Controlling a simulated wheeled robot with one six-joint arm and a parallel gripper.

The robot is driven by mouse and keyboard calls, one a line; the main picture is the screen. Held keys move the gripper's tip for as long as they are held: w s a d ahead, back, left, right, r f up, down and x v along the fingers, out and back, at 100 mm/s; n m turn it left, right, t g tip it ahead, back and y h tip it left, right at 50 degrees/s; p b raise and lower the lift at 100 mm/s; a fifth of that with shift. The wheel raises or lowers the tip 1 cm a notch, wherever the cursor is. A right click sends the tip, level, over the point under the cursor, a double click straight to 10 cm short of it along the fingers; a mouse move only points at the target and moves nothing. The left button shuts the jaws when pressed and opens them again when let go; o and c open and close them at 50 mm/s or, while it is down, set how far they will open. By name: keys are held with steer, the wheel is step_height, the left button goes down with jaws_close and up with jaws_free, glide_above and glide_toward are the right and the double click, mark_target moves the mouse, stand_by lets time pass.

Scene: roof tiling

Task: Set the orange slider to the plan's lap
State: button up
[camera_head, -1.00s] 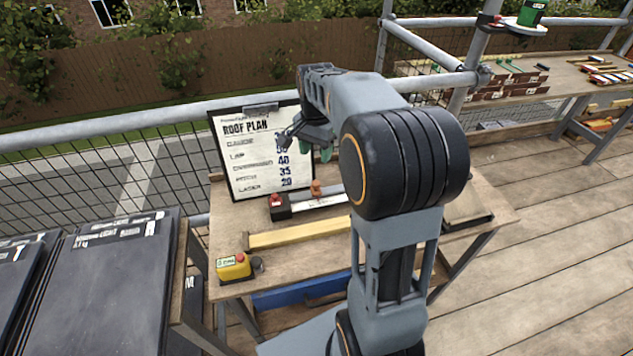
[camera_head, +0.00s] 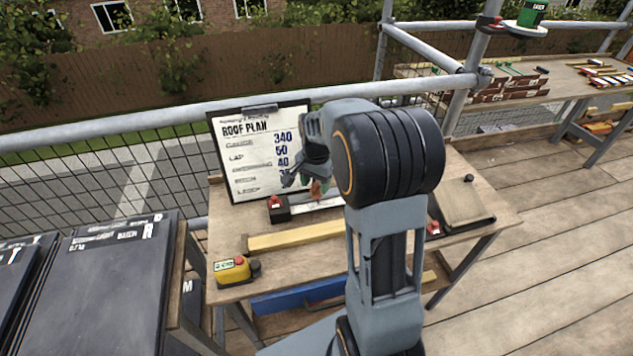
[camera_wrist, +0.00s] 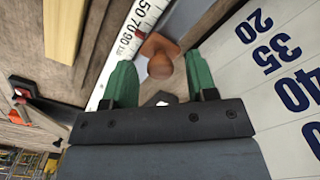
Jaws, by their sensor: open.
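The orange slider (camera_wrist: 160,58) sits on a white rule with black numbers (camera_wrist: 138,22) in the wrist view, in front of the space between my green fingertips. In the head view the slider (camera_head: 316,188) is partly covered by my gripper (camera_head: 303,176). My gripper (camera_wrist: 160,82) is open and empty, its fingers just short of the slider, one to each side. The roof plan board (camera_head: 236,160) stands behind the rule; its lap line reads what looks like 60 or 50. The lower lines are partly hidden by my arm.
A red-and-black block (camera_head: 278,210) sits at the rule's left end. A timber batten (camera_head: 295,236) and a yellow box with a red button (camera_head: 233,270) lie nearer on the bench. Dark slates (camera_head: 110,285) are stacked at left.

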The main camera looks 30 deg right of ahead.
jaws_close()
stand_by(0.3)
